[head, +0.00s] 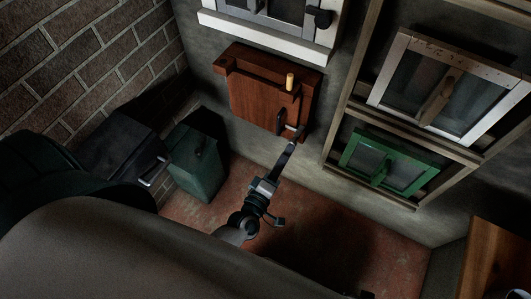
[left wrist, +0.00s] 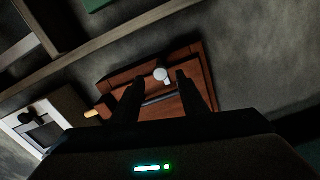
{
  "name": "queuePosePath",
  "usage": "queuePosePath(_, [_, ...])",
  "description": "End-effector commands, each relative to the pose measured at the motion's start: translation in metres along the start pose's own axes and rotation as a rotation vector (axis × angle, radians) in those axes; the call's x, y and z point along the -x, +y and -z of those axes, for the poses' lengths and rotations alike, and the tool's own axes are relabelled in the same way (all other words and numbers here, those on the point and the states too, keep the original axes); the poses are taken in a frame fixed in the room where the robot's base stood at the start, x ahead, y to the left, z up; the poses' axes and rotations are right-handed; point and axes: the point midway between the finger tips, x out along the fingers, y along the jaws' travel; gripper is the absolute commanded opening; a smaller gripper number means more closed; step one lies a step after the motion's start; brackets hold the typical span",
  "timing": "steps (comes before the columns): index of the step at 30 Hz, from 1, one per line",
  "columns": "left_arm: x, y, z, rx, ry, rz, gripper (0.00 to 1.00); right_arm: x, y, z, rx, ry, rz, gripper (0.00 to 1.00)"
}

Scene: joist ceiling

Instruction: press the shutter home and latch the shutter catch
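The red-brown wooden shutter (head: 262,100) is on the grey wall in a matching wooden frame; it also fills the middle of the left wrist view (left wrist: 185,110). I cannot tell whether it sits fully flush. A yellow peg (head: 290,82) sticks out near its upper right. A dark bar handle (head: 279,122) and a small pale round-ended metal piece (left wrist: 161,74), possibly the catch, are near its lower right. My left gripper (head: 292,146) is at this corner. In the left wrist view its fingers (left wrist: 160,80) are apart, with the metal piece seen between them; contact is unclear. My right gripper is not visible.
A green-framed window (head: 388,165) and a white-framed window (head: 450,88) are in wooden framing to the right. Another white window (head: 268,20) is above the shutter. A green bin (head: 196,165) and dark box (head: 120,145) stand left. A wooden surface (head: 495,260) is lower right.

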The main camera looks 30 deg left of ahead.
Motion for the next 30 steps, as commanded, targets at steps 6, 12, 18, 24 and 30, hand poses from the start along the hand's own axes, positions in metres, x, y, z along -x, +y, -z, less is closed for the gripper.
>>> queuePosePath(6, [0.046, -0.001, -0.001, 0.0, -0.003, 0.003, 0.4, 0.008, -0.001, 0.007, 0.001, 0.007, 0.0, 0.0])
queuePosePath(12, [0.086, -0.001, -0.001, 0.0, -0.003, 0.003, 0.4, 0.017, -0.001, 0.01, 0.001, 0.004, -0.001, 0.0])
queuePosePath(18, [0.116, 0.0, -0.001, 0.0, -0.002, 0.001, 0.4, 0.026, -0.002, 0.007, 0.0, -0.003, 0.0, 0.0])
queuePosePath(24, [0.13, 0.001, -0.001, 0.001, -0.002, 0.001, 0.4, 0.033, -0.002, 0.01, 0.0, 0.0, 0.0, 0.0])
queuePosePath(30, [0.132, 0.001, 0.0, 0.001, -0.001, 0.0, 0.4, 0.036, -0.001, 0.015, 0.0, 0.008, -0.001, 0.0])
